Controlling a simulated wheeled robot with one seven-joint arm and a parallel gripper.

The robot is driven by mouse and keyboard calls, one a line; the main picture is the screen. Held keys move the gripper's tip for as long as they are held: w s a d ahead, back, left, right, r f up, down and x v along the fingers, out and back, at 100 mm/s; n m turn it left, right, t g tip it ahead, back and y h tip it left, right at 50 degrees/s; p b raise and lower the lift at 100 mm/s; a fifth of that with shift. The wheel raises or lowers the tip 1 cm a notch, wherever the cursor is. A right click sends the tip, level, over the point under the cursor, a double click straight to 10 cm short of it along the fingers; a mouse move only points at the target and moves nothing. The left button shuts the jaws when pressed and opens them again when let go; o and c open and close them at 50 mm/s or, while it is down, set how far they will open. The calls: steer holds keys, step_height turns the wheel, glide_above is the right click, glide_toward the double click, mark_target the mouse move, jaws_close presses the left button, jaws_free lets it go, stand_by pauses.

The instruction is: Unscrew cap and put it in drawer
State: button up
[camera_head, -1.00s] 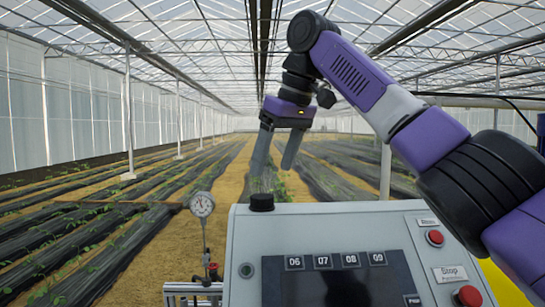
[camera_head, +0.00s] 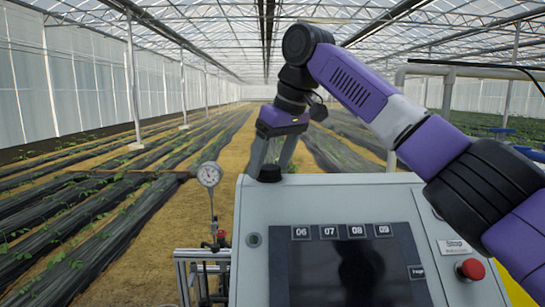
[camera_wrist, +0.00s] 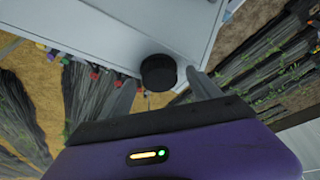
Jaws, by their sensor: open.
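A black round cap (camera_head: 270,174) sits on the top edge of the grey control cabinet (camera_head: 330,181), at its left end. In the wrist view the cap (camera_wrist: 158,72) lies ahead of my gripper, roughly between its two fingers. My gripper (camera_head: 270,168) points down over the cap, its grey fingers apart. In the wrist view the open fingers (camera_wrist: 160,88) show to the left and right of the cap. I cannot tell whether either finger touches it. No drawer can be made out in these views.
A pressure gauge (camera_head: 208,174) stands on a thin stem left of the cabinet, above a metal frame (camera_head: 192,268). The cabinet front has a dark screen (camera_head: 345,265) and a red stop button (camera_head: 470,269). Crop rows spread behind, with open space above the cabinet.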

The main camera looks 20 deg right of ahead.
steer(key=c, duration=1.4)
steer(key=shift+n+g+y, duration=0.4)
steer(key=shift+n+y, duration=0.1)
steer(key=shift+n, duration=1)
steer(key=shift+w+d+n+g+y, duration=0.15)
steer(key=shift+n+g+y, duration=0.2)
steer(key=shift+n, duration=1.15)
steer(key=o, duration=1.7)
